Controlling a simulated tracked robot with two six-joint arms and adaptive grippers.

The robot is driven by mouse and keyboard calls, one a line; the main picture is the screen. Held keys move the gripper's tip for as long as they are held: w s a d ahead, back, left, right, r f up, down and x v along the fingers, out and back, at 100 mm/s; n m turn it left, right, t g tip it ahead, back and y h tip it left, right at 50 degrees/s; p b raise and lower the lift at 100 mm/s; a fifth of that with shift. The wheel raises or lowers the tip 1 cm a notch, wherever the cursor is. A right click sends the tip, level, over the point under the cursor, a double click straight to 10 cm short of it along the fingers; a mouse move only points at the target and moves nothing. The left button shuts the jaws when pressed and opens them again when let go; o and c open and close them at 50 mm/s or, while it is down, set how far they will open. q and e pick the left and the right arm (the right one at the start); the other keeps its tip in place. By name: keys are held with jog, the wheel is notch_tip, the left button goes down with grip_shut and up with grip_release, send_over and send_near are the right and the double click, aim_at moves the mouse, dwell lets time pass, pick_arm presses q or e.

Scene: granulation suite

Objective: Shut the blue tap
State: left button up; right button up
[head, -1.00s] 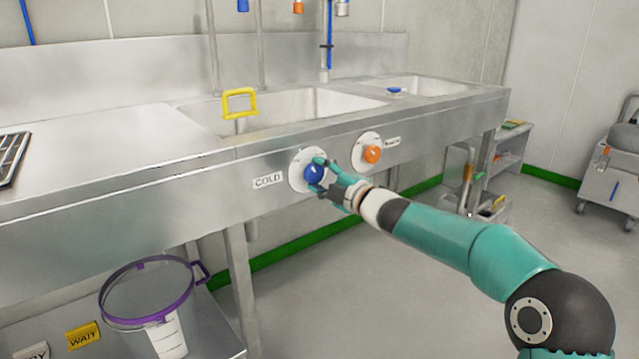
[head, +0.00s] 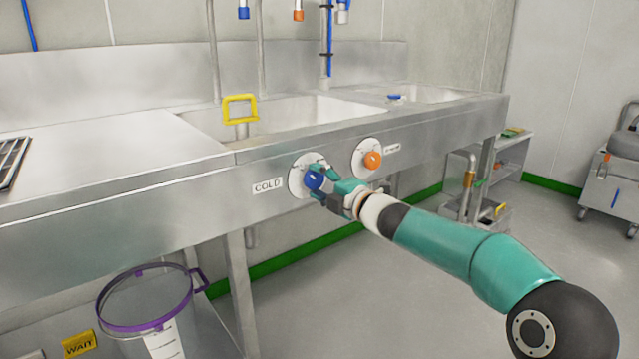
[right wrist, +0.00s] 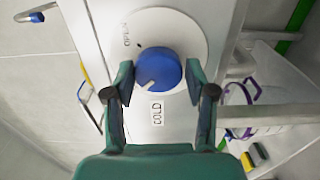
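The blue tap (head: 314,179) is a round knob on a white disc on the sink's front panel, right of the COLD label (head: 268,187). My right gripper (head: 319,181) has one finger above and one below it. In the right wrist view, the fingers (right wrist: 160,82) press in on both sides of the blue knob (right wrist: 158,68). The knob's white mark points to the lower left there, away from the OPEN lettering (right wrist: 126,34) at the upper left of the disc. My left gripper is out of view.
An orange tap (head: 372,160) sits close by on the right. The steel sink (head: 150,215) has a yellow handle-shaped thing (head: 240,110) at its basin. A purple-rimmed clear bucket (head: 150,325) stands below left, near a yellow WAIT sign (head: 78,345).

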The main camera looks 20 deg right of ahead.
jog(key=o, duration=0.3)
jog(key=shift+a+f, duration=0.1)
jog(key=shift+f, duration=0.05)
jog(key=shift+s, duration=0.1)
jog(key=shift+s+d, duration=0.25)
jog(key=shift+d, duration=0.05)
jog(key=v, duration=1.1)
jog(key=shift+s+a, duration=0.1)
jog(key=shift+s, duration=0.05)
